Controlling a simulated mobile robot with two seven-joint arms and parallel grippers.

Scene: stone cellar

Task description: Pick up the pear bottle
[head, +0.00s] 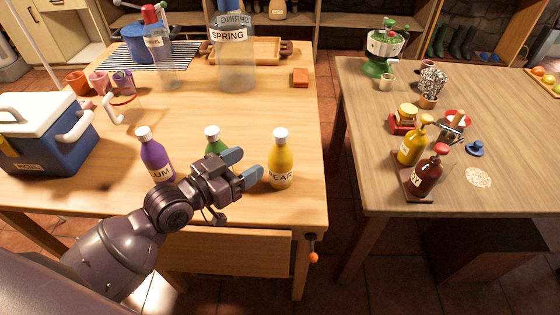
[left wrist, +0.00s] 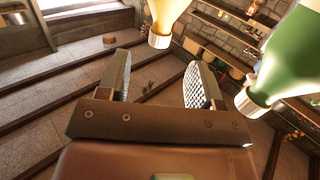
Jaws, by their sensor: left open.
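The pear bottle (head: 281,164) is yellow with a white cap and a label reading PEAR. It stands upright near the front right of the left wooden table. My left gripper (head: 246,168) is open and empty, just left of the pear bottle, with its fingers toward it. In the left wrist view, the yellow bottle (left wrist: 168,14) shows at the top, beyond the open fingers of the gripper (left wrist: 160,80) and not between them. My right gripper is not in view.
A green bottle (head: 212,146) stands behind my left gripper, its lower part hidden; it also shows in the left wrist view (left wrist: 295,55). A purple bottle (head: 156,158) stands further left. A blue cooler (head: 52,150) is at the left. The table right of the pear bottle is clear.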

